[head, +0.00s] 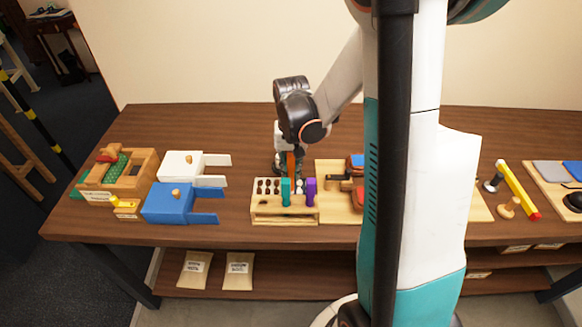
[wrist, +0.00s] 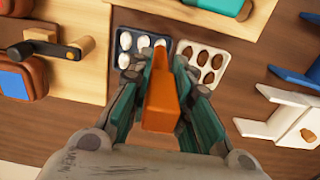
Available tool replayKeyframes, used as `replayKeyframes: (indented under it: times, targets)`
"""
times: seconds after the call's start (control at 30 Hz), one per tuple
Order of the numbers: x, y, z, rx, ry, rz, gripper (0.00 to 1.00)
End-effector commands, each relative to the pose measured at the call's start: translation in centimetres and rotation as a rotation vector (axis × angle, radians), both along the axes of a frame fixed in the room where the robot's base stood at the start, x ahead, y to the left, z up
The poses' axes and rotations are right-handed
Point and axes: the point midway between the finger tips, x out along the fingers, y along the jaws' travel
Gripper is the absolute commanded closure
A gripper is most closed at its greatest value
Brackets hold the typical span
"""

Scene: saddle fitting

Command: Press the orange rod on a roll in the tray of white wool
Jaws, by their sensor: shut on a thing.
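My gripper (wrist: 158,88) is shut on the orange rod (wrist: 162,100), which points away from the wrist camera toward the trays. In the head view the orange rod (head: 291,161) stands roughly upright below my gripper (head: 287,150). A dark tray (wrist: 117,31) holds several white wool rolls (wrist: 125,41). The rod's far end overlaps this tray's right side in the wrist view and covers part of it. I cannot tell whether the tip touches a roll. A white tray (wrist: 226,68) with several brown rolls (wrist: 206,58) lies right beside it.
A wooden rack (head: 284,212) with a teal-handled tool (head: 286,192) and a purple-handled one (head: 310,190) stands in front of the trays. Blue (head: 168,203) and white (head: 181,165) forked blocks lie left. A wooden board (head: 333,208) lies right.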

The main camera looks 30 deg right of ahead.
Motion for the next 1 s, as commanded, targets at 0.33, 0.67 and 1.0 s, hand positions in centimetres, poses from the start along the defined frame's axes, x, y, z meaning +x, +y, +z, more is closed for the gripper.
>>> replayKeyframes:
  times: [0.33, 0.67, 1.0]
  targets:
    - [0.0, 0.0, -0.5, 0.000, 0.000, 0.000, 0.98]
    - [0.0, 0.0, -0.9, 0.000, 0.000, 0.000, 0.98]
    - [0.0, 0.0, -1.3, 0.000, 0.000, 0.000, 0.98]
